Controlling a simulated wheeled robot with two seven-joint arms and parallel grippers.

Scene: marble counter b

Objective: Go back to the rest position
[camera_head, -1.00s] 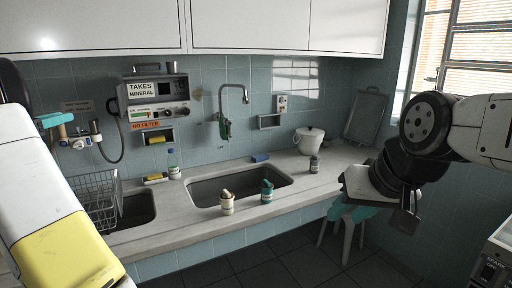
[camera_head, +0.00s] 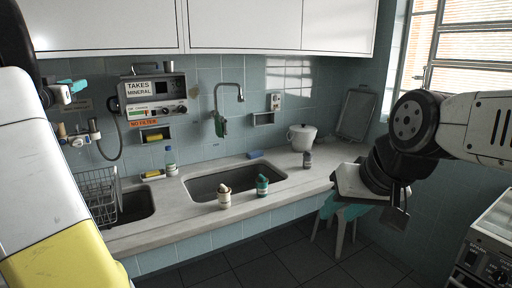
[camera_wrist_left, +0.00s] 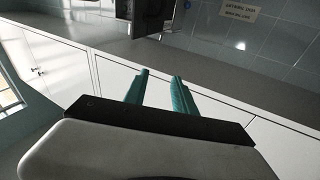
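My left gripper (camera_head: 70,90) is at the far left of the head view, in front of the tiled back wall, with teal fingertips and a large white and yellow arm link below it. In the left wrist view its two teal fingers (camera_wrist_left: 160,88) stand apart with nothing between them, so it is open and empty. My right gripper (camera_head: 362,184) is at the right, just past the counter's right end, pointing down and left. Its finger opening is not clear against the teal shape below it.
A stool (camera_head: 340,235) stands below my right gripper.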

